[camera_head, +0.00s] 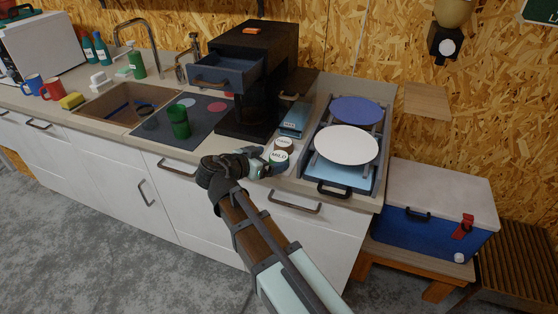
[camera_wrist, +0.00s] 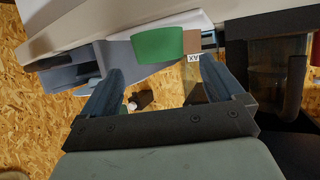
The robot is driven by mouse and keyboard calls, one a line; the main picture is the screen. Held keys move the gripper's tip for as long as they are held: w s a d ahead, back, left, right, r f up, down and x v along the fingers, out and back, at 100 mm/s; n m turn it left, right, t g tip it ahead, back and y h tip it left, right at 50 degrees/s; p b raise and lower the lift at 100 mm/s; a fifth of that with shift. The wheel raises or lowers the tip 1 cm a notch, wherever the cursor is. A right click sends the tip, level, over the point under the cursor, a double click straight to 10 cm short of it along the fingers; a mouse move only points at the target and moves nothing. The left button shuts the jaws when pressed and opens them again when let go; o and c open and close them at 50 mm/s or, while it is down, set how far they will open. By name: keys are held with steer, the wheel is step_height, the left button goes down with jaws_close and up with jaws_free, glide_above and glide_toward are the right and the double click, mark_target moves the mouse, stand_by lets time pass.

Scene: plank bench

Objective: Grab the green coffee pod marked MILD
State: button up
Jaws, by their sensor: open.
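The green pod marked MILD (camera_head: 279,156) stands on the counter near its front edge, its white lettered top showing. A second pod with a brown side (camera_head: 284,144) stands right behind it. My gripper (camera_head: 264,164) is low over the counter edge, its fingers pointing at the green pod. In the wrist view my gripper (camera_wrist: 158,68) is open, with a finger to either side. The green pod (camera_wrist: 158,45) shows just beyond the gap between the fingertips, and the brown pod (camera_wrist: 192,43) is beside it. I cannot tell whether a finger touches the green pod.
A black coffee machine (camera_head: 255,95) with an open drawer (camera_head: 226,76) stands behind left. A blue box (camera_head: 293,119) lies behind the pods. A rack with a white plate (camera_head: 346,145) and a blue plate (camera_head: 356,110) is close on the right. A green cup (camera_head: 179,122) stands left.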

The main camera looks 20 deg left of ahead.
mark_target(279, 155)
steer(key=shift+x, duration=2.65)
steer(key=c, duration=1)
steer(key=shift+r, duration=0.15)
steer(key=shift+c, duration=0.2)
